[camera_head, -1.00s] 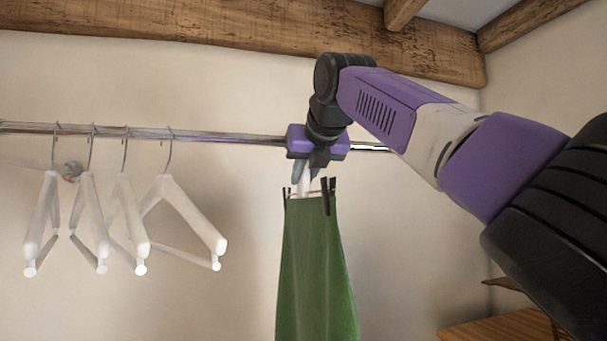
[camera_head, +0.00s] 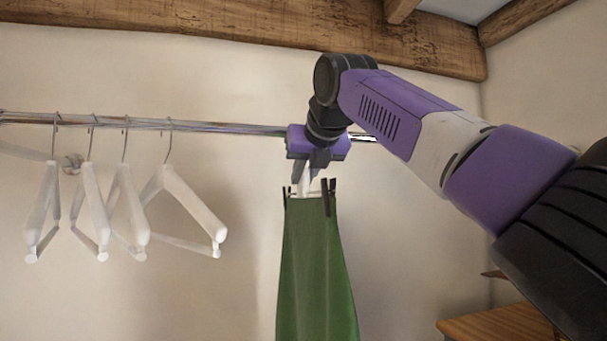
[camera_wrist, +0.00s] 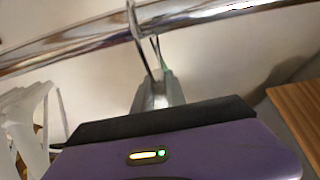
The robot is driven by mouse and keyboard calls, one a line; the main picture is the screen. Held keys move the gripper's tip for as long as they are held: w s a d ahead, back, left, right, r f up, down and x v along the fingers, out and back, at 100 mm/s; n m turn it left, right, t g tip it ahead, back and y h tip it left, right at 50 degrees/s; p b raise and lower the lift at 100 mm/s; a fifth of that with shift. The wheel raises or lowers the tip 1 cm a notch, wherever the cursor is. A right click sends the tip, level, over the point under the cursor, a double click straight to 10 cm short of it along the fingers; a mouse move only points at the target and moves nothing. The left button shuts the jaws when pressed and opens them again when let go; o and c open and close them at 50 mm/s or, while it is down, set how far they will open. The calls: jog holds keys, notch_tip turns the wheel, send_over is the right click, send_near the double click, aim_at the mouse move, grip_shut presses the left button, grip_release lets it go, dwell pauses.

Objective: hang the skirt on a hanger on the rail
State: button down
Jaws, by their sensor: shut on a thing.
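A green skirt (camera_head: 315,270) hangs by dark clips from a white hanger (camera_head: 305,180). My gripper (camera_head: 304,172) is shut on the upper part of this hanger, just below the rail (camera_head: 225,127). In the wrist view, the gripper fingers (camera_wrist: 158,92) hold it, and a thin metal hook rises from them to the rail (camera_wrist: 90,42). The hook appears to meet or cross the rail there. I cannot tell whether it rests on the rail. In the head view my gripper hides the hook.
Several empty white hangers (camera_head: 190,200) hang on the rail to the left. The rail between them and my gripper is clear. A wooden surface (camera_head: 500,325) stands low at the right. A wooden beam (camera_head: 200,25) runs above.

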jog(key=shift+f, duration=0.2)
jog(key=c, duration=1.3)
grip_release()
jog(key=b+v, duration=0.3)
jog(key=v, duration=0.4)
jog(key=shift+s+d+r, duration=0.1)
jog(key=shift+s+r, duration=0.05)
jog(key=shift+s, duration=0.35)
